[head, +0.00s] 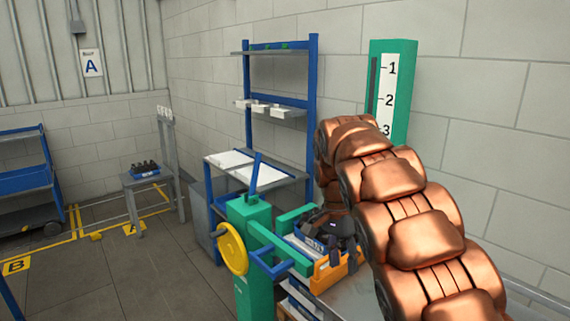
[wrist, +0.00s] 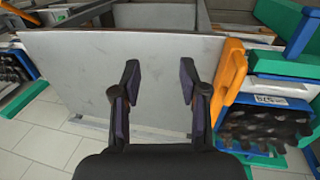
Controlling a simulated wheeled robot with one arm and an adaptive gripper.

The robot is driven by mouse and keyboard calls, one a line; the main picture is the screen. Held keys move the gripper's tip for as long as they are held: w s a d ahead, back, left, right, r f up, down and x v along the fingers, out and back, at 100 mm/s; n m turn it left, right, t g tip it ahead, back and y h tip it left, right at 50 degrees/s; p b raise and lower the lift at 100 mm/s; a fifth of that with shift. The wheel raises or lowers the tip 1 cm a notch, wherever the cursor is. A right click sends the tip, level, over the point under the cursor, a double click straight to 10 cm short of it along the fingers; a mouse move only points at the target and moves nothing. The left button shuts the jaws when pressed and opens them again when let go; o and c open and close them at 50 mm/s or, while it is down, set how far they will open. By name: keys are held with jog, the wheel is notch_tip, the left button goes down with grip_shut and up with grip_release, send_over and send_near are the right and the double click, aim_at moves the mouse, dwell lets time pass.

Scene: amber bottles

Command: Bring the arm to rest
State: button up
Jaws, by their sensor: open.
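My gripper (wrist: 159,80) is open in the wrist view, with two dark fingers apart and nothing between them. Behind the fingers is a bare grey panel (wrist: 85,75). In the head view my copper-coloured arm reaches up from the lower right and bends down, with the dark gripper (head: 336,243) at its far end. There the gripper is beside an orange-edged holder (head: 330,276) and a blue-and-white box. Whether it touches them cannot be told. Dark bottles (wrist: 262,128) sit by a blue crate at the right of the wrist view.
A green post (head: 252,255) with a yellow wheel (head: 232,249) stands left of the gripper. A blue-framed shelf (head: 313,95) and a green gauge (head: 404,85) are by the wall. Dark bottles in a blue tray (head: 147,174) stand on a small grey table. Floor is open at left.

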jog(key=s+d+f+n+b, duration=0.1)
jog(key=s+d+n+b, duration=0.15)
jog(key=s, duration=0.55)
jog(key=s+d+f+n+b, duration=0.1)
jog(key=s+d, duration=0.2)
jog(key=s, duration=0.5)
jog(key=s+f+n+b, duration=0.1)
jog(key=s+f+n, duration=0.1)
jog(key=s, duration=0.5)
jog(key=s+f+n+y+b, duration=0.1)
jog(key=s+f+n, duration=0.1)
jog(key=s+f, duration=0.3)
jog(key=s+f+n+b, duration=0.1)
jog(key=s+f, duration=0.3)
jog(key=s, duration=0.4)
jog(key=shift+s+a+f+n, duration=0.3)
jog(key=shift+s+n, duration=0.1)
jog(key=shift+n, duration=0.35)
